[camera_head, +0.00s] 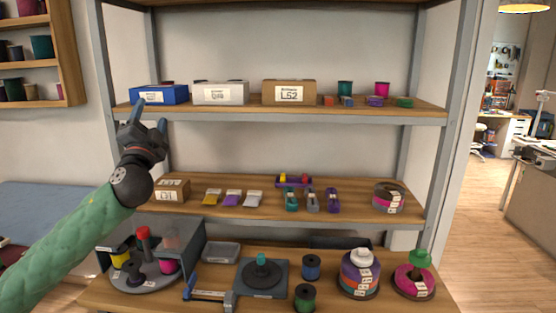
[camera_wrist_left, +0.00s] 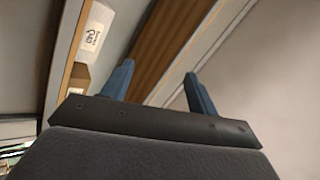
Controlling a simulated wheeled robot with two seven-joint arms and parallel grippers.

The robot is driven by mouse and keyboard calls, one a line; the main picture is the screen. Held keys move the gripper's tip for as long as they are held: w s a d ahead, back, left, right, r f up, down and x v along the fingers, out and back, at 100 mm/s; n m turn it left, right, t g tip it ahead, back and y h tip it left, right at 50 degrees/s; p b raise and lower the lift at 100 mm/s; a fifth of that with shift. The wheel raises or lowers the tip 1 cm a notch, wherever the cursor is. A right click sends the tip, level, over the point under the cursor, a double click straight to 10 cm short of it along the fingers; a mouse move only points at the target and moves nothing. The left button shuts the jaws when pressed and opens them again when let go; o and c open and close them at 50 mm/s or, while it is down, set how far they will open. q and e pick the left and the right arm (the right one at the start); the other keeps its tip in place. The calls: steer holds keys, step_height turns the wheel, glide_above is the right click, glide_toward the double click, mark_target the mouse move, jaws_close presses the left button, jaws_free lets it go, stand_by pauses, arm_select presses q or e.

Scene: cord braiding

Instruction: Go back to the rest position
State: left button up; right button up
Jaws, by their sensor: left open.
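My left gripper (camera_head: 151,116) is raised at the left of the shelving unit, its blue fingers apart and empty. In the head view it is just below and in front of the blue bin (camera_head: 170,95) on the upper shelf. The left wrist view shows its two blue fingers (camera_wrist_left: 160,92) spread with nothing between them. My right gripper is in neither view.
The upper shelf (camera_head: 236,113) holds labelled boxes and small spools. The middle shelf (camera_head: 345,207) holds a cardboard box (camera_head: 172,191) and coloured packets. The bottom shelf holds a round stand (camera_head: 150,282), a black plate (camera_head: 262,279) and large spools (camera_head: 360,275). Open floor (camera_head: 488,235) lies right.

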arm_select(q)
steer(key=s+d+f+n+g, duration=0.2)
steer(key=s+f+g, duration=0.25)
steer(key=f, duration=0.75)
steer(key=s+d+f+n+g, duration=0.25)
steer(key=f+g, duration=0.25)
steer(key=f, duration=0.8)
steer(key=s+d+f+n+g, duration=0.25)
steer(key=s+f+g, duration=0.2)
steer(key=f, duration=0.75)
steer(key=s+d+f+n+g+h, duration=0.1)
steer(key=s+d+f+g, duration=0.3)
steer(key=s+f, duration=1)
steer(key=s+d+f+n+g+h+p, duration=0.1)
steer(key=s+d+f+g+h, duration=0.2)
steer(key=s+f, duration=1.2)
steer(key=s+d+g, duration=0.1)
steer(key=s+d, duration=0.2)
steer(key=s, duration=0.4)
steer(key=shift+f+n+g, duration=0.3)
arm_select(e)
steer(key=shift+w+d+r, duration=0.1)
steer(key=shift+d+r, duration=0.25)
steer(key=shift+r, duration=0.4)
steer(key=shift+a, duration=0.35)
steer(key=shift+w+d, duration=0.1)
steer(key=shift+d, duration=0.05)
